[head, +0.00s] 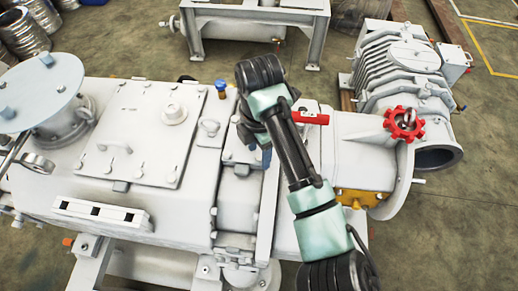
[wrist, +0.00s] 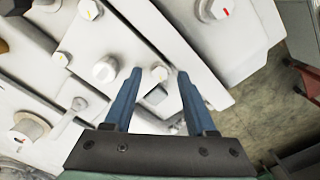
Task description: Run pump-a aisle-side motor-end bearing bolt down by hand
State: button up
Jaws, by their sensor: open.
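The white pump body (head: 150,190) fills the left and middle of the head view. My gripper (head: 260,157) reaches down to its motor-end side, partly hidden by my arm. In the wrist view my gripper (wrist: 159,77) is open, its blue fingers apart. A bolt with a red mark (wrist: 220,9) is at the upper right. I cannot tell which is the named bolt.
A red handwheel (head: 403,124) and a ribbed white unit (head: 400,70) stand at the right. A red bar (head: 308,118) is close beside my arm. A white frame (head: 255,25) stands behind. Open floor (head: 465,200) lies at the right.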

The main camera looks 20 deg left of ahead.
jog(key=shift+c, duration=0.2)
grip_shut()
